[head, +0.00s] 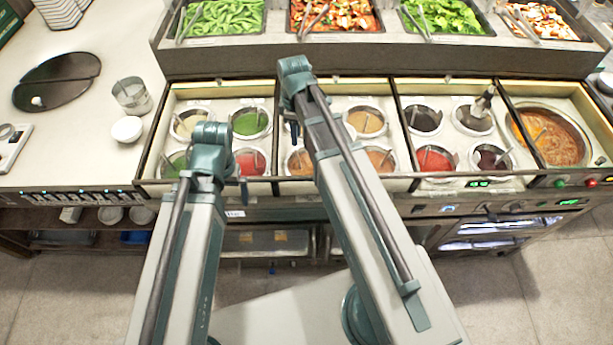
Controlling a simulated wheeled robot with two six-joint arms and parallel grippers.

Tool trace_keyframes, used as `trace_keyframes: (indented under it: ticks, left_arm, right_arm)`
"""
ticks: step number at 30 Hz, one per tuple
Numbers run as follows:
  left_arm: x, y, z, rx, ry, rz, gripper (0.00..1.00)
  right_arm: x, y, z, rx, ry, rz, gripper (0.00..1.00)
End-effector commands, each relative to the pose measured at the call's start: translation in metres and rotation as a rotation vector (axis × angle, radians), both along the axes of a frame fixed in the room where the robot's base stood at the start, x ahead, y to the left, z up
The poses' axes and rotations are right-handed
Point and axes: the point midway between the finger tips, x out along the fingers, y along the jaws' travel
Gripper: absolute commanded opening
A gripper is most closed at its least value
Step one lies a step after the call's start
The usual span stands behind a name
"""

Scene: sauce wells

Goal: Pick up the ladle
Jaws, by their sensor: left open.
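A ladle-like utensil (483,104) with a dark and pale handle stands up from the back dark-sauce well right of centre; its bowl is hidden in the sauce. Thin utensil handles also show in the other wells, one of them in the large orange-brown well (562,145). My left gripper (216,182) is over the left wells, mostly hidden behind its own arm; it is open and apart from the utensil. My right gripper (320,132) is over the middle wells, mostly hidden behind its arm, well left of the utensil. Its jaws cannot be made out.
A raised shelf (370,58) with trays of vegetables and tongs runs behind the wells. On the left counter (75,140) are a dark round lid (57,80), a metal cup (132,95) and a white bowl (127,129). Dividers separate the well groups.

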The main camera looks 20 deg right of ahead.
Motion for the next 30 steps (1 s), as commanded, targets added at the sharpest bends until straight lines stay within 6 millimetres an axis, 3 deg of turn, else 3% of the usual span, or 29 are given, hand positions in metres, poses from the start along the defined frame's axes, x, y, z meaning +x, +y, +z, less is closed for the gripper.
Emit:
trace_keyframes:
  ticks: [15,25,30]
  left_arm:
    - [0.000,0.000,-0.074,0.000,0.000,0.000,1.00]
    - [0.000,0.000,-0.079,0.000,0.000,0.000,1.00]
    - [0.000,0.000,-0.093,0.000,0.000,0.000,1.00]
  right_arm:
    - [0.000,0.000,-0.074,0.000,0.000,-0.001,0.33]
    - [0.000,0.001,-0.079,0.000,0.000,-0.001,0.33]
    - [-0.001,0.001,-0.093,0.000,0.000,-0.001,0.33]
